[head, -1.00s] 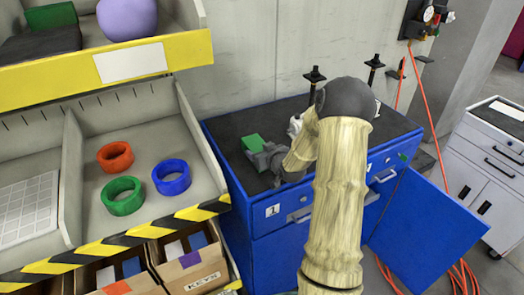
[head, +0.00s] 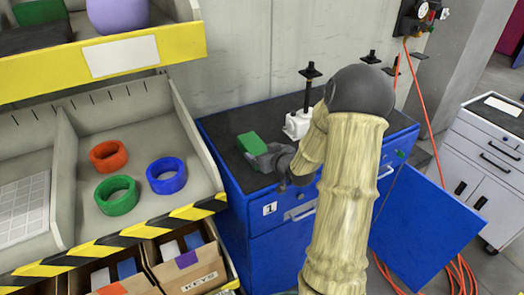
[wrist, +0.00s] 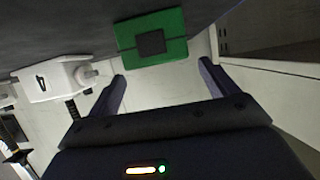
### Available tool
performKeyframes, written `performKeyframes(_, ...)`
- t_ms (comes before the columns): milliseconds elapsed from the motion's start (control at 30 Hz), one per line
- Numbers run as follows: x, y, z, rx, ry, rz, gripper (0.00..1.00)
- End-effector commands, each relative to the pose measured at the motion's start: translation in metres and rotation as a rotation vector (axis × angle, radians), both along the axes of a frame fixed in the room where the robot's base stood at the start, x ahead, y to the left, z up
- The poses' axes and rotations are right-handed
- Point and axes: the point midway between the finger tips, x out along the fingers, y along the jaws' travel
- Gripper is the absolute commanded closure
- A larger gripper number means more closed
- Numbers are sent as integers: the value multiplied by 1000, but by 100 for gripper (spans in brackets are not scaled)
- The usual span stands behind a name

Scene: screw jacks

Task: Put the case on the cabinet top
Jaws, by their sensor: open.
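The case, a green block (head: 249,143) with a dark square on one face, rests on the dark cabinet top (head: 230,128) of the blue cabinet, near its left part. In the wrist view the case (wrist: 150,38) lies just beyond my fingertips and roughly between their lines. My gripper (head: 257,158) is open beside the case, on its near right side. In the wrist view the two fingers of my gripper (wrist: 162,74) are spread with nothing held. Whether a fingertip touches the case I cannot tell.
A white screw jack (head: 298,122) with a black post stands behind the gripper on the cabinet. An open blue door (head: 425,215) sticks out right. A shelf with rings (head: 168,176) and boxes stands left. A grey drawer unit (head: 490,150) is at right.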

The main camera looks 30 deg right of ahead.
Motion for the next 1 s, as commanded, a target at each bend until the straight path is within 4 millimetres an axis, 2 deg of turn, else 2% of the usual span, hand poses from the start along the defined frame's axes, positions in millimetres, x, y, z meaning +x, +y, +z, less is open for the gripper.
performKeyframes(200,-38,-5,15,-2,-1,-7,15)
performKeyframes(400,-59,-7,23,0,0,-11,15)
performKeyframes(1000,-60,-7,24,0,0,-9,15)
